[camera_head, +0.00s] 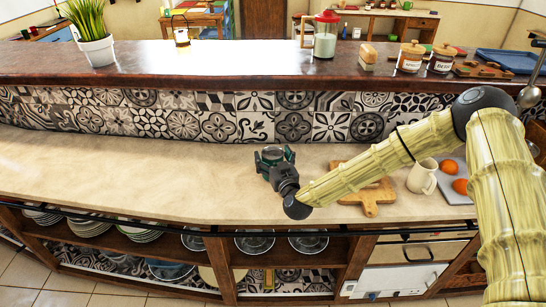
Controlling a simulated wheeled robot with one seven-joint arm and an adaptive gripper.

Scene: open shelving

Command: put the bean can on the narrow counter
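My gripper (274,159) is over the middle of the beige lower counter (130,178). A small dark green, round-topped thing (273,154) shows between its fingers. It looks like the bean can, but it is small and partly hidden by the fingers. I cannot tell whether the fingers press on it or whether it rests on the counter. A raised dark wooden counter (200,67) runs along behind, above a patterned tile wall. I cannot tell for sure which of the two is the narrow counter.
The beige counter's left half is clear. On its right are a cutting board (370,200), a white mug (422,176) and oranges (459,185). The raised counter bears a plant (97,45), a glass jug (325,40), jars (410,57) and a blue tray (508,61); its left middle is bare.

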